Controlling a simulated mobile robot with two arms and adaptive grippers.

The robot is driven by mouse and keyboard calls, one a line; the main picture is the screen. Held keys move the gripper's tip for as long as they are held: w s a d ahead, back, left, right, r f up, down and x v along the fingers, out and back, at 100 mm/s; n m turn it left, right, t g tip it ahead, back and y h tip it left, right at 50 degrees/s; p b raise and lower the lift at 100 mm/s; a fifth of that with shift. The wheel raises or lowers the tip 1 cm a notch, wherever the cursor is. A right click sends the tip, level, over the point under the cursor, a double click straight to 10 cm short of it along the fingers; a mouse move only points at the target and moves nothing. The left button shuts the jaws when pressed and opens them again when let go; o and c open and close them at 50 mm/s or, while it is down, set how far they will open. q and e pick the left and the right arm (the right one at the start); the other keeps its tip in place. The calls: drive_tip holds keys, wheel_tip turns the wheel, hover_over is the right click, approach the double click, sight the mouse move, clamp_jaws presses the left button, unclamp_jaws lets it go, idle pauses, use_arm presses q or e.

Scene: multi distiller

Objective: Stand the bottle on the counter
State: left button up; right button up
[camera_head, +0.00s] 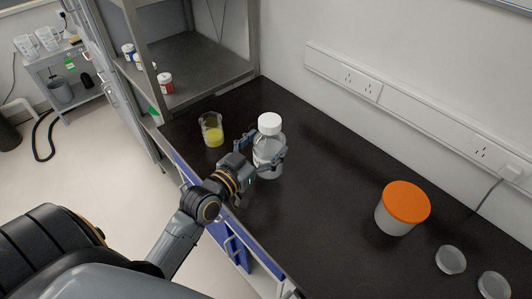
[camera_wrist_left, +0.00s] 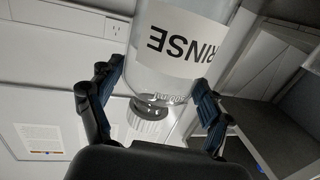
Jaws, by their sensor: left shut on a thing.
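A clear bottle (camera_head: 269,143) with a white cap is upright over the black counter (camera_head: 312,200). My left gripper (camera_head: 264,155) is shut around the bottle's body, one finger on each side. I cannot tell whether the bottle's base touches the counter. In the left wrist view, the bottle (camera_wrist_left: 180,45) appears inverted, with a white label reading RINSE and its cap low in the picture. The gripper's dark fingers (camera_wrist_left: 155,98) flank it there. My right gripper is not in view.
A beaker of yellow liquid (camera_head: 212,131) stands just left of the bottle. A white tub with an orange lid (camera_head: 405,203) and two clear lids (camera_head: 451,260) are to the right. A shelf unit (camera_head: 190,78) stands at the back left. The counter between bottle and tub is clear.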

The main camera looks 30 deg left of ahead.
use_arm(q)
drive_tip(key=shift+w+a+f, duration=0.15)
drive_tip(key=shift+w+f, duration=0.2)
drive_tip(key=shift+w, duration=0.15)
drive_tip(key=f, duration=0.2)
drive_tip(key=shift+w+a+f, duration=0.1)
drive_tip(key=shift+w+f, duration=0.1)
drive_tip(key=shift+f, duration=0.65)
drive_tip(key=o, duration=1.4)
drive_tip(key=shift+f, duration=0.3)
drive_tip(key=o, duration=0.4)
drive_tip(key=shift+c, duration=0.2)
drive_tip(key=shift+s, duration=0.1)
